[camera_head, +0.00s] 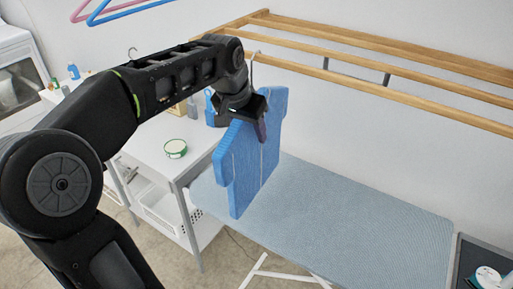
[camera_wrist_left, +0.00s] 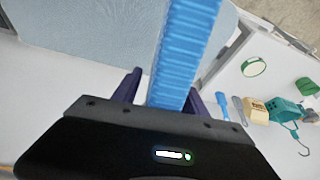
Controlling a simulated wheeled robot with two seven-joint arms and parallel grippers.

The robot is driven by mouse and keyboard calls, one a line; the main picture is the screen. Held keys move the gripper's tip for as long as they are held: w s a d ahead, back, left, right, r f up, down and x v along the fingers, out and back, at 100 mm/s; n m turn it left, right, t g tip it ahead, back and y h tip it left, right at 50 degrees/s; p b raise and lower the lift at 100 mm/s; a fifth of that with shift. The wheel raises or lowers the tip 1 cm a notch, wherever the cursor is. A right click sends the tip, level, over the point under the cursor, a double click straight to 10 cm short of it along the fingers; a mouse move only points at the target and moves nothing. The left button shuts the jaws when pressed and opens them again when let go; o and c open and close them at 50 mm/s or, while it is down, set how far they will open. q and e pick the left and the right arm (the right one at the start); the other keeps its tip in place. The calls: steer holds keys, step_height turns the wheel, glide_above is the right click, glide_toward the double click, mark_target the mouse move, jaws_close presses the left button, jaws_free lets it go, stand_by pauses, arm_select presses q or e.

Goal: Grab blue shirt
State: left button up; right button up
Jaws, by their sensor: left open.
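The blue shirt (camera_head: 246,160) hangs on a hanger from the wooden rack, above the ironing board. My left gripper (camera_head: 262,128) is at the upper part of the shirt in the head view. In the left wrist view the shirt (camera_wrist_left: 184,60) shows edge-on as a blue strip between the two spread fingers of the left gripper (camera_wrist_left: 160,90). The fingers are open, with a gap on the left side of the strip. The shirt's upper part is partly hidden by the gripper. My right gripper is not in view.
The wooden rack (camera_head: 385,62) runs along the wall above. The ironing board (camera_head: 340,205) lies below the shirt. A white table (camera_head: 150,145) at left holds a green tin (camera_head: 175,148) and bottles. Pink and blue hangers (camera_head: 105,14) hang at upper left.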

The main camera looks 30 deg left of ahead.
arm_select(q)
steer(key=shift+c, duration=0.3)
jaws_close()
stand_by(0.3)
stand_by(0.8)
